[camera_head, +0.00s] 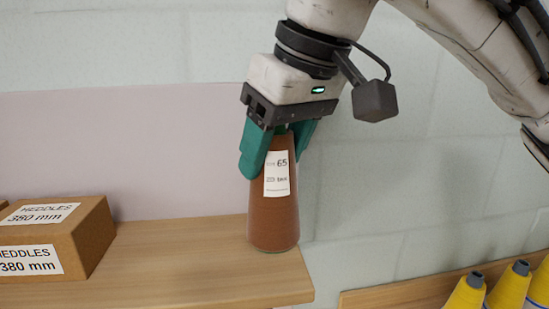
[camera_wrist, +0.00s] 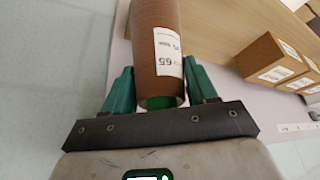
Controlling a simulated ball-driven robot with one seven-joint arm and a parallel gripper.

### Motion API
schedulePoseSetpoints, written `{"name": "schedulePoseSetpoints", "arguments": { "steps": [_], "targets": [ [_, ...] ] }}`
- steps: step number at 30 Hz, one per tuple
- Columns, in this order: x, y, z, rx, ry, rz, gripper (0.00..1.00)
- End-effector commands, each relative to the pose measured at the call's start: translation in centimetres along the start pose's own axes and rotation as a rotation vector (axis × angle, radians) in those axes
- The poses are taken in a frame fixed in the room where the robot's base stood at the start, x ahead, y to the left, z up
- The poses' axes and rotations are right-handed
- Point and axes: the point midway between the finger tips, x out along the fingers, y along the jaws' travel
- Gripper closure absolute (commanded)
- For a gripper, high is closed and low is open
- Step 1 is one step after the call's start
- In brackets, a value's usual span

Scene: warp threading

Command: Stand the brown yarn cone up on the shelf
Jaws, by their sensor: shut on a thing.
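The brown yarn cone (camera_head: 272,218) is upright, with its wide end down at the right end of the wooden shelf (camera_head: 170,262). A white label marked 65 faces the head camera. Its base looks to be on or just above the board; I cannot tell if it touches. My gripper (camera_head: 279,150) comes from above, its green fingers shut on the narrow upper part of the cone. In the wrist view the cone (camera_wrist: 155,35) lies between the fingers of my gripper (camera_wrist: 160,88), its green tip near the palm.
Cardboard boxes labelled heddles 380 mm (camera_head: 75,237) stand at the left of the shelf, apart from the cone. The shelf's right edge is close to the cone. Several yellow cones (camera_head: 508,288) stand on another wooden board at the lower right. Free shelf lies between box and cone.

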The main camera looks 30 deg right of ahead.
Motion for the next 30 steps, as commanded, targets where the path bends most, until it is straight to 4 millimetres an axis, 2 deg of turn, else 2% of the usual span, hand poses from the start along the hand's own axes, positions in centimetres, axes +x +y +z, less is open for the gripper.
{"name": "schedulePoseSetpoints", "arguments": {
  "steps": [7, 8, 15, 25, 30],
  "targets": [
    [0.2, 0.0, 0.1, 0.000, 0.001, -0.001, 1.00],
    [0.1, 0.0, 0.1, 0.000, 0.000, -0.001, 0.40],
    [0.1, 0.0, 0.1, 0.000, 0.000, 0.000, 0.17],
    [-0.4, 0.0, -0.1, 0.000, 0.001, 0.000, 0.17],
    [-2.7, -0.1, 0.0, 0.000, 0.003, -0.001, 0.17]
  ]
}}
